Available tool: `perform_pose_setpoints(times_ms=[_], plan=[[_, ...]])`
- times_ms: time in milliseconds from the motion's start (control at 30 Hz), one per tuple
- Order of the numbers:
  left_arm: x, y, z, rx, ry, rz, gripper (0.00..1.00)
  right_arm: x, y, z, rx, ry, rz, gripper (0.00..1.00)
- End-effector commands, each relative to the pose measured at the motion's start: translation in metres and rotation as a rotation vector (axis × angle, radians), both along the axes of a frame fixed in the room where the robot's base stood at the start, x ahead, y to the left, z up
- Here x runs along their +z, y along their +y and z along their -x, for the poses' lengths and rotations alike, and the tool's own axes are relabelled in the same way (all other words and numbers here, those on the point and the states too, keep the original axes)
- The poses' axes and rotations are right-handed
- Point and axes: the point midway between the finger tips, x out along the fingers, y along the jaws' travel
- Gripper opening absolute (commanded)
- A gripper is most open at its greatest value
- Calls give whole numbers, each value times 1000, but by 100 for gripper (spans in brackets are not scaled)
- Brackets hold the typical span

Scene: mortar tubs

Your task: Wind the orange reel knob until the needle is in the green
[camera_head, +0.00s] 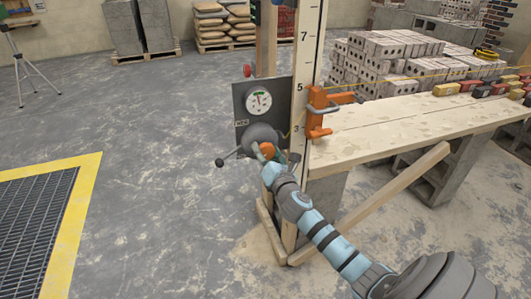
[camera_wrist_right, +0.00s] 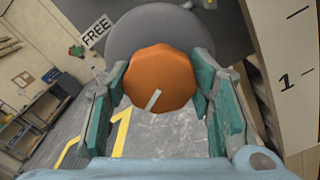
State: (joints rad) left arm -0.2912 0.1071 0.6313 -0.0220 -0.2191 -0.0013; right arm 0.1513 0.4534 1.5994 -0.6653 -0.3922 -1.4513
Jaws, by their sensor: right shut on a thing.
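The orange knob (camera_head: 267,150) sits on the front of a round grey reel (camera_head: 256,136), on a dark panel (camera_head: 242,92) fixed to an upright post. In the right wrist view the knob (camera_wrist_right: 158,78) is faceted and carries a pale mark line. My right gripper (camera_head: 269,158) is shut on the knob, with a teal finger (camera_wrist_right: 117,85) on either side of it. The white dial (camera_head: 259,100) is above the reel. Its dark needle looks close to upright, but it is too small to tell whether it lies in green. My left gripper is not in view.
A black-tipped lever (camera_head: 219,162) sticks out left of the reel. An orange clamp (camera_head: 318,112) grips the numbered staff (camera_head: 304,70). A plank bench (camera_head: 400,125) with bricks stands right. A FREE tag (camera_wrist_right: 96,31) shows in the wrist view.

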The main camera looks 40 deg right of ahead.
Motion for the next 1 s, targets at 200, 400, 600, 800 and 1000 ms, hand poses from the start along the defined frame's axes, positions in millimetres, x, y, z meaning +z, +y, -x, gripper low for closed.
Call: perform_pose_setpoints(times_ms=[200, 400, 600, 800, 1000], plan=[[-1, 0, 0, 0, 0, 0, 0, 0, 0, 0, 0, -106, -300, 21], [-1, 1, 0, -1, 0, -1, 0, 0, 0, 0, -1, -129, -367, 21], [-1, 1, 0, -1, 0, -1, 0, 0, -1, 0, -1, -128, -364, 60], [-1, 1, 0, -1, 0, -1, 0, 0, -1, 0, -1, -127, -363, 69], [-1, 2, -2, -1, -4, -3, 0, 0, 0, 3, -2, -126, -363, 69]])
